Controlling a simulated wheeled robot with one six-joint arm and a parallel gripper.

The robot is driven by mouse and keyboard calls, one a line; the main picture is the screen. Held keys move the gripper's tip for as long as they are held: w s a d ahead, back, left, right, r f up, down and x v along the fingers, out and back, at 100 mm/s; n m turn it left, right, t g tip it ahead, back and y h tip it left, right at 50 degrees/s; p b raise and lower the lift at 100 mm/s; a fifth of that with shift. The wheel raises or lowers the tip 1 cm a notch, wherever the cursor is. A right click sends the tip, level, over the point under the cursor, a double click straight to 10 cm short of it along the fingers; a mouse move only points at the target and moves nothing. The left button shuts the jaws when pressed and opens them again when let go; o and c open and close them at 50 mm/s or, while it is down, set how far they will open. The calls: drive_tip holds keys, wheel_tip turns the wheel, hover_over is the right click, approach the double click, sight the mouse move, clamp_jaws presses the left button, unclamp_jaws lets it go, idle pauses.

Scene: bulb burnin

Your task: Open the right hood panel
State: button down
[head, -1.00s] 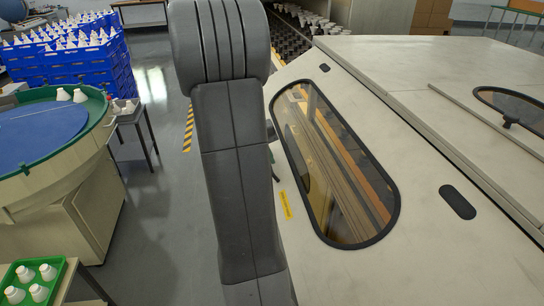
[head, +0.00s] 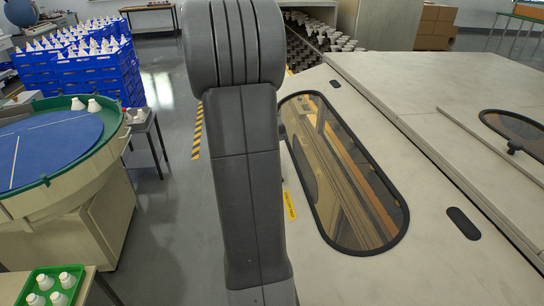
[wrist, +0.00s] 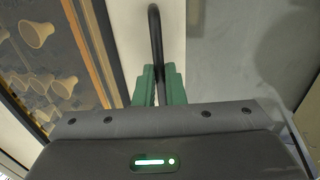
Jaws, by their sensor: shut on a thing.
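A pale hood panel (head: 425,255) with a long, dark-rimmed window (head: 350,175) slopes across the right half of the head view. I cannot tell how far this panel stands open. In the wrist view, the green fingers of my gripper (wrist: 158,72) are shut on a thin black bar handle (wrist: 155,28). The handle runs upward between the fingers beside a pale panel strip (wrist: 131,30). Through glass to the left, several bulbs (wrist: 37,33) show. In the head view my arm hides the gripper and the handle.
A blue-topped round table (head: 50,145) and stacked blue crates (head: 75,65) stand at left. A green tray (head: 38,285) of bulbs is at lower left. Another panel window (head: 515,130) is at right. Grey floor (head: 165,210) is open left of my arm.

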drive_tip(key=c, duration=1.5)
unclamp_jaws()
drive_tip(key=shift+d, duration=0.25)
drive_tip(key=shift+a, duration=0.1)
